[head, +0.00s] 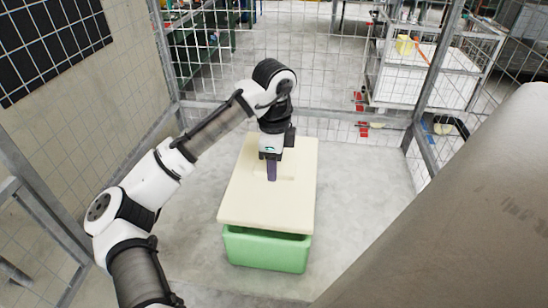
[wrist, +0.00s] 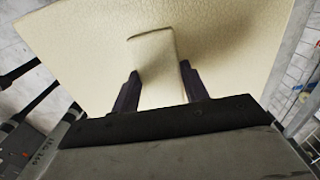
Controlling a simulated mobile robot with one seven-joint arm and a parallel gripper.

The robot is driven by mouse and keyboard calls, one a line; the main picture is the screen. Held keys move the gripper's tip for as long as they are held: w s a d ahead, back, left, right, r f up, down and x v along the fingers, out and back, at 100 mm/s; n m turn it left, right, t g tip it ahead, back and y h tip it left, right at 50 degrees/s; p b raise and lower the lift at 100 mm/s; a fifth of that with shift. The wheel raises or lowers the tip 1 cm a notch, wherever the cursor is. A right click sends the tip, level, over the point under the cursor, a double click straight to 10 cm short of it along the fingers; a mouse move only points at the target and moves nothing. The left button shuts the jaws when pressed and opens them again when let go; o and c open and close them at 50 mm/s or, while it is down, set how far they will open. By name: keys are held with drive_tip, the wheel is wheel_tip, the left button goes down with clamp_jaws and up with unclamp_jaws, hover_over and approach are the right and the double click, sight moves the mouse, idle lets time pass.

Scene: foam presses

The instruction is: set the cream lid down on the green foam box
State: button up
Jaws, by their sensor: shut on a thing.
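The cream lid (head: 247,206) is a flat rectangular slab above the green foam box (head: 266,250) in the head view. The box's near wall shows below the lid's near edge, with a dark gap between them, so I cannot tell whether the lid touches the rim anywhere. My gripper (head: 271,172) is over the middle of the lid. In the wrist view my gripper (wrist: 158,90) has a dark finger on each side of the raised cream handle and is shut on it. The lid (wrist: 85,50) fills most of that view. The box's inside is hidden.
Wire mesh fencing (head: 215,60) encloses the concrete floor (head: 360,185) on the left and at the back. A white cart (head: 420,80) stands beyond the back fence. Bare floor lies to both sides of the box. A large grey surface fills the right foreground.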

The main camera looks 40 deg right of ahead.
drive_tip(key=shift+f+b, duration=0.6)
drive_tip(key=shift+f, duration=1.55)
drive_tip(key=o, duration=1)
drive_tip(key=shift+o, duration=0.2)
drive_tip(key=shift+r, duration=0.1)
wheel_tip(320, 180, up, 14)
drive_tip(key=b, duration=0.1)
drive_tip(key=shift+f, duration=0.2)
